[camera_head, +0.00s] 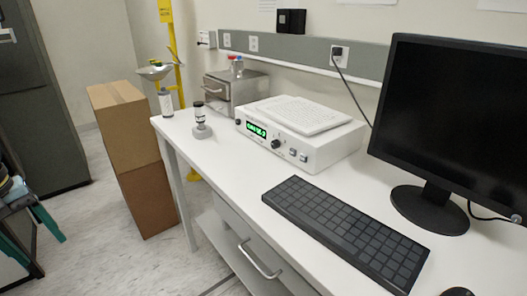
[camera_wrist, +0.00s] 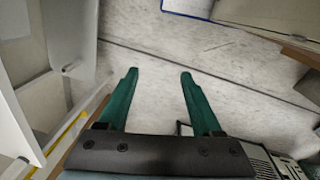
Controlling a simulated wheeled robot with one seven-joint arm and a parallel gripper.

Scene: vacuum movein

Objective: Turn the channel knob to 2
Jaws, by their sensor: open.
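A white instrument box (camera_head: 325,150) sits on the white bench in the head view, with a green lit display (camera_head: 257,130) on its front. A round dark knob (camera_head: 276,144) is right of the display, and a smaller dark knob (camera_head: 238,122) is at the left end. I cannot tell which is the channel knob, and their markings are too small to read. My gripper (camera_wrist: 159,72) is open and empty in the wrist view, its teal fingers apart over the floor. Teal fingers also show at the lower left of the head view, well away from the box.
A tall cardboard box (camera_head: 135,160) stands beside the bench. Open floor lies left of it.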

